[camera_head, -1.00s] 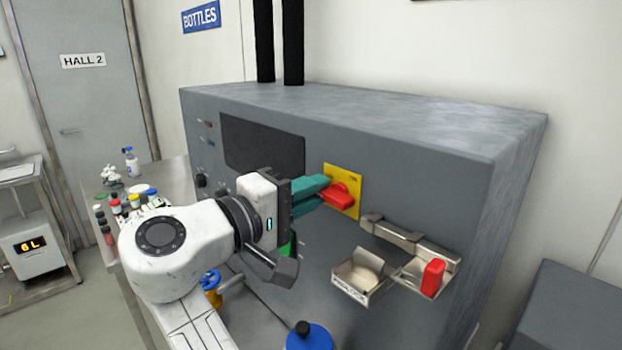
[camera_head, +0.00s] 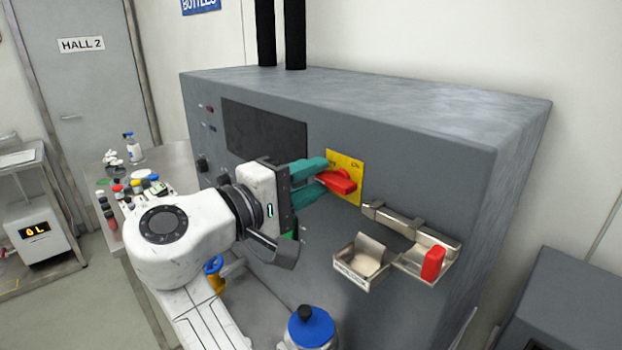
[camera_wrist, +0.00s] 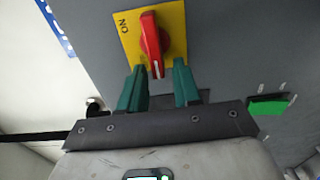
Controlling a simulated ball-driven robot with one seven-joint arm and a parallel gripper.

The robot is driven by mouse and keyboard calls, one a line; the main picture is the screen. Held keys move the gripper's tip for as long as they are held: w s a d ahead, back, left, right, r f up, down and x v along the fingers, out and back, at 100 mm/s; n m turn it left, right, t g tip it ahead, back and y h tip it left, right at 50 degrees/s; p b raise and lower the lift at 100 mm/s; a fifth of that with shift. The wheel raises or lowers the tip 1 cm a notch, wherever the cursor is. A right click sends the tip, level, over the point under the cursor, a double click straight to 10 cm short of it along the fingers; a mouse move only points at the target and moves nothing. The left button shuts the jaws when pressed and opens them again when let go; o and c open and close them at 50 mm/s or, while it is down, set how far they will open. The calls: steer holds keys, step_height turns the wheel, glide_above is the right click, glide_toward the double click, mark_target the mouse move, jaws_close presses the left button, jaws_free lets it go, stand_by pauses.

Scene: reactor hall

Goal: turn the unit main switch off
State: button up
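The unit main switch is a red rotary handle (camera_head: 340,181) on a yellow plate (camera_head: 354,168), on the front of the grey cabinet. In the wrist view, the red handle (camera_wrist: 152,46) lies nearly vertical, its white-marked end towards me, and the plate (camera_wrist: 127,45) carries an "ON" label at its left. My gripper (camera_head: 325,175) is at the switch with its teal fingers apart. In the wrist view the gripper (camera_wrist: 159,68) has one finger on each side of the handle's near end, with visible gaps. Part of the plate is hidden behind a finger.
Right of the switch, a metal holder (camera_head: 410,228) carries a labelled tray (camera_head: 361,262) and a red block (camera_head: 433,263). A blue-capped bottle (camera_head: 311,327) stands below. A side table (camera_head: 172,160) with small bottles is at left. A green button (camera_wrist: 268,107) shows in the wrist view.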

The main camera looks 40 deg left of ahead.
steer(key=shift+o, duration=0.4)
steer(key=shift+d, duration=0.1)
steer(key=shift+s, duration=0.1)
steer(key=shift+s, duration=0.3)
steer(key=s+b, duration=0.3)
steer(key=s, duration=0.7)
steer(key=shift+a, duration=0.45)
